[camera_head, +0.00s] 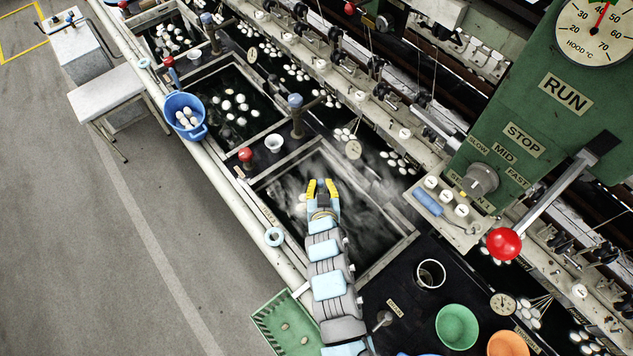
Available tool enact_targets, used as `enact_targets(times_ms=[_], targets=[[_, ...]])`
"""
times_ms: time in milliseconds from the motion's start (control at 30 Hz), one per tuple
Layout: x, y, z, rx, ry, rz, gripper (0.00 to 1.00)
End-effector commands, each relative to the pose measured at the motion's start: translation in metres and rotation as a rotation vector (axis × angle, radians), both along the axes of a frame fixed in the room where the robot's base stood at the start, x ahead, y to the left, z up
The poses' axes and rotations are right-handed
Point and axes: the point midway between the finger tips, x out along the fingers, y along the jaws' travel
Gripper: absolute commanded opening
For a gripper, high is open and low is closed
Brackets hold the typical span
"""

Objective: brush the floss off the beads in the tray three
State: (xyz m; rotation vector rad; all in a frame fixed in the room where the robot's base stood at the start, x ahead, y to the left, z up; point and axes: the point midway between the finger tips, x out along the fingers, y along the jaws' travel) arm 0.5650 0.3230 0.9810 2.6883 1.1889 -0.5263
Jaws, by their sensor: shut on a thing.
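My gripper (322,190), with yellow fingertips, reaches over the steaming basin (390,257) in the middle of the view. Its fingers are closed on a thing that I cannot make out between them. Steam blurs the dark water here, and a few pale shapes show faintly left of the fingers. I cannot tell whether they are beads or floss. The basin beyond (222,135) holds several white oval beads (240,98). The farthest basin (196,66) also has beads. No tray number is readable, so I cannot tell which is tray three.
A blue bucket (186,117) with beads hangs on the front rail. A green crate (275,320) stands at bottom left. A green bowl (457,326) and an orange bowl (508,344) sit at right. The green control box (545,105), with its red-knobbed lever (503,245), stands at upper right.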

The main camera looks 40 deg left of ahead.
Motion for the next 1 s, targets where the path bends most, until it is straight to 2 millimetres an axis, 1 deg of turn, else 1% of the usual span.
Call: enact_targets(times_ms=[167, 300, 467, 600, 767, 900, 1000], targets=[[0.009, 0.003, 0.000, 0.003, -0.001, 0.002, 0.00], [0.013, 0.011, -0.001, 0.003, -0.003, 0.002, 0.00], [0.011, 0.020, -0.001, 0.006, -0.002, 0.001, 0.00], [0.002, 0.023, -0.001, 0.003, -0.003, 0.002, 0.00], [-0.006, 0.019, 0.000, 0.004, 0.000, 0.001, 0.00], [-0.009, 0.011, 0.001, 0.001, -0.001, 0.000, 0.00], [-0.007, 0.006, 0.001, -0.001, -0.001, -0.001, 0.00]])
